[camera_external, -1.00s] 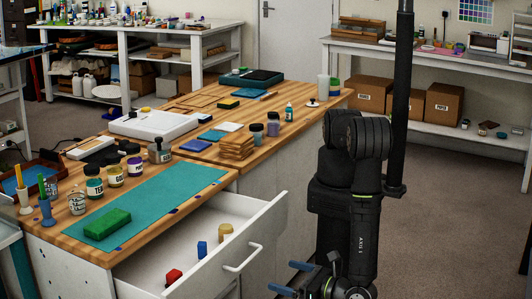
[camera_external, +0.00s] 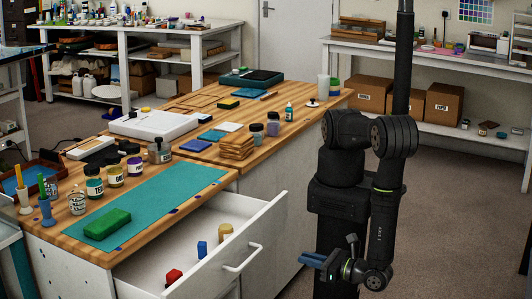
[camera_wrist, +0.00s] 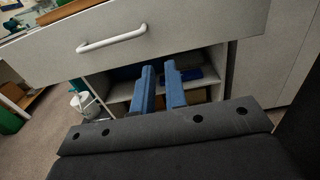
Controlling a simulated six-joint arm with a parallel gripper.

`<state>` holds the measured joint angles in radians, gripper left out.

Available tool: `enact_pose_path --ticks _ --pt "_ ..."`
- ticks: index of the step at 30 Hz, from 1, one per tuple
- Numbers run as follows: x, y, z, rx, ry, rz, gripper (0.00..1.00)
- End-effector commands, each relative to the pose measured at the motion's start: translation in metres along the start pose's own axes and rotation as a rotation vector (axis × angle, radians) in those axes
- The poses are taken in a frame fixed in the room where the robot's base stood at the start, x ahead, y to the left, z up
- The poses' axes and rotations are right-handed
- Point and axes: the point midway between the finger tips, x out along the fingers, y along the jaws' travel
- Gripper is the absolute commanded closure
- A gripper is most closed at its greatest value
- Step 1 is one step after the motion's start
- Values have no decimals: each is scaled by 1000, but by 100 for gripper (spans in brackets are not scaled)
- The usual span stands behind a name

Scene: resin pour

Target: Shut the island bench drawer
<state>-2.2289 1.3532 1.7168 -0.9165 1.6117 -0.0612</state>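The island bench drawer (camera_external: 190,285) is pulled well out from the bench, with its white front panel standing clear of the cabinet. Its bar handle (camera_external: 243,257) is on the outer face. In the wrist view the drawer front (camera_wrist: 190,32) and handle (camera_wrist: 112,40) lie above and beyond the fingers. My gripper (camera_external: 303,259) is to the right of the drawer front, apart from the handle. Its blue fingers (camera_wrist: 160,66) show a narrow gap with nothing between them. The drawer's inside is hidden in the wrist view.
A red block (camera_external: 173,276), a blue block (camera_external: 202,249) and a tan piece (camera_external: 226,231) are in the drawer. Jars and a green block (camera_external: 108,223) stand on the bench top. An open shelf (camera_wrist: 205,75) shows below the drawer. Floor is clear to the right.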

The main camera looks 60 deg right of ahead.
Motion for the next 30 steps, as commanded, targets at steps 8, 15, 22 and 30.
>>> enact_pose_path --ticks 8,15,22,30 --pt "23 -20 3 3 -4 -7 100" --pt "66 -20 3 2 -4 -9 100" --pt "104 -20 3 3 -3 -8 100" --pt "136 -20 3 4 -3 -6 100"
